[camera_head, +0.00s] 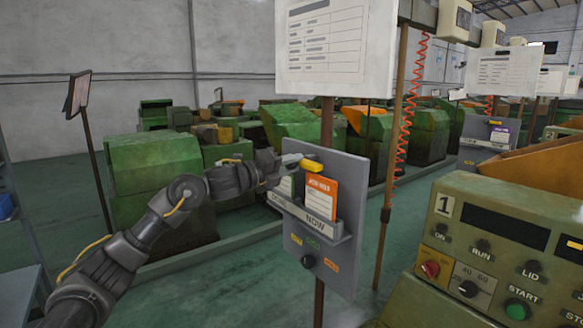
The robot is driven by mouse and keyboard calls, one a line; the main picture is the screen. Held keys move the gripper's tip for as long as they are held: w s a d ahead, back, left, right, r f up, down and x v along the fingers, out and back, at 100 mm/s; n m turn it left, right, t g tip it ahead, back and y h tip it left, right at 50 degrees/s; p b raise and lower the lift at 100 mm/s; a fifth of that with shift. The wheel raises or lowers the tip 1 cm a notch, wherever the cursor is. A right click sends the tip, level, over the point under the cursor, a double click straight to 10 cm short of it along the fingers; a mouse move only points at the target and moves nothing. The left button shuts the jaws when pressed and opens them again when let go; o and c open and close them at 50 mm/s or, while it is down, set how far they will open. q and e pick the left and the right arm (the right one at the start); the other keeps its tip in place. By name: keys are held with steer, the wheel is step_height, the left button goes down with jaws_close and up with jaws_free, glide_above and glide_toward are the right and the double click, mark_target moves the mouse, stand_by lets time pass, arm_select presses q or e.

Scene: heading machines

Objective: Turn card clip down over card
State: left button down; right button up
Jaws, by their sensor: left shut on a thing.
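A grey board (345,262) stands on a brown post in the middle of the view. Its tray has a slot labelled DONE on the left and one labelled NOW on the right. An orange and white card (321,198) stands upright in the NOW slot. The yellow card clip (311,166) is at the top of the board, by the card's upper edge; I cannot tell whether it touches the card. My left gripper (283,163) is shut on the clip's left end, and its fingers partly hide it. My right gripper is out of view.
A white sheet (335,48) hangs above the board. A green control panel (500,250) stands at the right. Green machines stand behind.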

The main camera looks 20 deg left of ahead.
arm_select(q)
steer(key=shift+f, duration=0.15)
steer(key=c, duration=1.4)
jaws_free()
steer(key=b+v, duration=0.3)
steer(key=v, duration=0.8)
